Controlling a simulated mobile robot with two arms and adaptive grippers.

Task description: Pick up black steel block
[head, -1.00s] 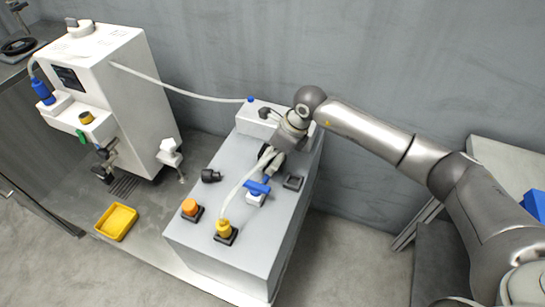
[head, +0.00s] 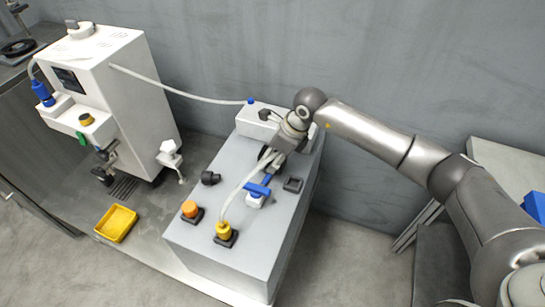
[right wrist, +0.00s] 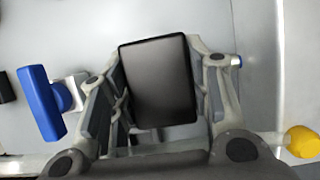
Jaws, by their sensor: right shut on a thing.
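The black steel block (right wrist: 158,80) is a dark rectangular piece with rounded corners. In the right wrist view it sits between the two fingers of my right gripper (right wrist: 160,100), which is shut on it. In the head view my right gripper (head: 270,158) is over the grey cabinet top (head: 232,165), coming in from the right. I cannot clearly make out the block there, as the fingers hide it. My left gripper is out of view.
A blue-handled valve (head: 257,190), a dark square fixture (head: 292,185), an orange knob (head: 190,208) and a yellow plug (head: 223,229) with a pale hose stand on the cabinet. A white machine (head: 120,85) and a yellow tray (head: 117,223) are at left.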

